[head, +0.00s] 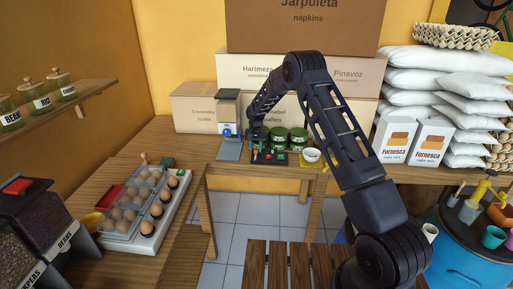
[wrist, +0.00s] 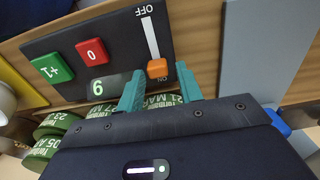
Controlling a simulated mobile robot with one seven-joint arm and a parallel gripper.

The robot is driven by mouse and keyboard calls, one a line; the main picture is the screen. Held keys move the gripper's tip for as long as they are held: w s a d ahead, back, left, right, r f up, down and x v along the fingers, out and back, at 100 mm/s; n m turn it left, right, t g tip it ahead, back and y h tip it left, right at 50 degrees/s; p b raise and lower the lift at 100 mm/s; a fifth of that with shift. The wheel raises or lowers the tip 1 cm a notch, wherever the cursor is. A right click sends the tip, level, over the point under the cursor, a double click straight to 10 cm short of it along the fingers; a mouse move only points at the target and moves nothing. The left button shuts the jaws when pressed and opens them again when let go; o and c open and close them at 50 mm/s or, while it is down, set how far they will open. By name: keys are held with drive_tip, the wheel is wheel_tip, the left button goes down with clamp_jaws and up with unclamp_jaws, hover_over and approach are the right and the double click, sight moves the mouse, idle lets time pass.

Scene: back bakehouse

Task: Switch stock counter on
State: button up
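The stock counter is a dark panel (wrist: 105,48) with a green +1 button (wrist: 52,68), a red 0 button (wrist: 92,51) and a display (wrist: 97,88) showing one lit digit. Its orange slider knob (wrist: 157,68) sits at the end of the white slot away from the OFF mark. My gripper (wrist: 160,72) is open, with its teal fingertips apart on either side of the knob; whether either touches it is unclear. In the head view the counter (head: 270,158) lies on the wooden bench, with my gripper (head: 257,143) just above it.
Green labelled tins (head: 298,137) stand close behind the counter, and a white bowl (head: 312,155) is to its right. A scale-like device (head: 230,118) stands to the left. Cardboard boxes (head: 200,108) back the bench. An egg tray (head: 147,205) lies front left.

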sight(255, 158)
drive_tip(key=shift+s+d+f, duration=0.15)
drive_tip(key=shift+d, duration=0.05)
drive_tip(key=s, duration=0.4)
drive_tip(key=shift+s+r, duration=0.35)
drive_tip(key=shift+s, duration=0.05)
wheel_tip(255, 158, up, 11)
drive_tip(key=s+d+r, duration=0.3)
drive_tip(key=d+r, duration=0.3)
drive_tip(key=r, duration=0.1)
drive_tip(key=s+d+r+t, duration=0.1)
drive_tip(key=s+d+r, duration=0.1)
drive_tip(key=d+r, duration=0.4)
drive_tip(key=shift+s+d+r, duration=0.2)
drive_tip(key=shift+s+r, duration=0.2)
drive_tip(key=shift+r, duration=0.7)
